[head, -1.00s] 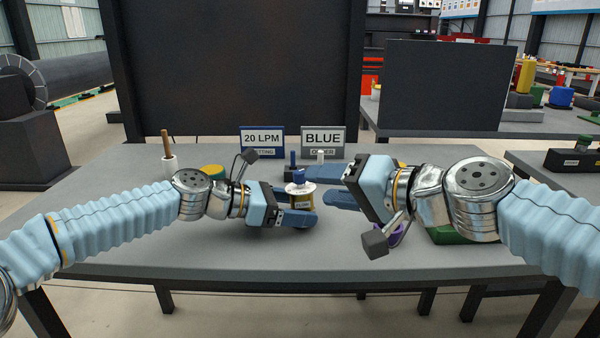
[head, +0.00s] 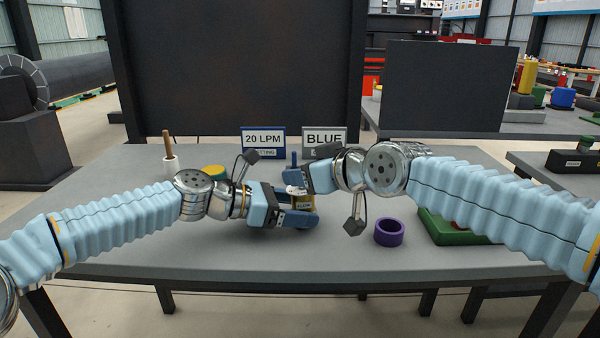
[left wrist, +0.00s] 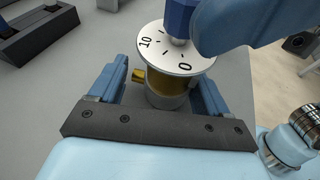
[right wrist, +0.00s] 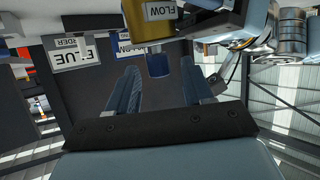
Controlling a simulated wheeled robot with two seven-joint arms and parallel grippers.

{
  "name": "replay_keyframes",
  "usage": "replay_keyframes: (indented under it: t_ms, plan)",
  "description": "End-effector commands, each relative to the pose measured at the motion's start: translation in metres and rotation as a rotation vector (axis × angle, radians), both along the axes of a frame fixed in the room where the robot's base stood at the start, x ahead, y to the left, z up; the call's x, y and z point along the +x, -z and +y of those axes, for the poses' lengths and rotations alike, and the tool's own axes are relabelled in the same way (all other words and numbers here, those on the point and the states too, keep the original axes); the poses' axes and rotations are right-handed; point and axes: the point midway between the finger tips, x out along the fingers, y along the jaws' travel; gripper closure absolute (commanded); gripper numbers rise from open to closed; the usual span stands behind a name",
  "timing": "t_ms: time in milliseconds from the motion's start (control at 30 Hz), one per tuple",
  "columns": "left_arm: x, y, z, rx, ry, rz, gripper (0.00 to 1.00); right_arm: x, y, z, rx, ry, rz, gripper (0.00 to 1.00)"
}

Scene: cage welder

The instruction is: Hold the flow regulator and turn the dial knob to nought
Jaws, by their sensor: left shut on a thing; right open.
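The flow regulator (head: 305,204) has a brass-yellow body and a white dial plate (left wrist: 172,50) marked 10 and 0. My left gripper (head: 300,214) is shut on the body and holds it upright just above the table; its two fingers flank it in the left wrist view. The blue dial knob (left wrist: 180,18) stands on top of the dial; which mark it points to does not show. My open right gripper (head: 300,180) is at the knob from the right. In the right wrist view the knob (right wrist: 158,66) lies between the fingertips, with no clear contact.
Behind stand a "20 LPM" sign (head: 263,140) and a "BLUE" sign (head: 325,137), partly hidden by my right gripper. A purple ring (head: 389,233) and a green tray (head: 440,228) lie to the right. A white holder (head: 171,165) stands back left. The table front is clear.

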Motion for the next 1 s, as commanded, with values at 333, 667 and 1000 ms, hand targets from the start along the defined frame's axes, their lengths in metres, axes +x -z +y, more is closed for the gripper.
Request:
replay_keyframes:
  t_ms: [333,667,1000]
  plan:
    - [-0.0001,-0.0004,-0.0001,-0.001,0.000,0.000,0.62,0.0148,0.0077,0.0114,-0.001,0.002,-0.001,0.49]
    - [0.0000,-0.0004,0.0000,-0.001,0.000,0.000,0.62,0.0145,0.0077,0.0111,0.000,0.001,0.000,0.78]
    - [0.0000,-0.0004,0.0000,0.000,0.000,0.000,0.62,0.0149,0.0085,0.0105,0.000,-0.005,0.005,1.00]
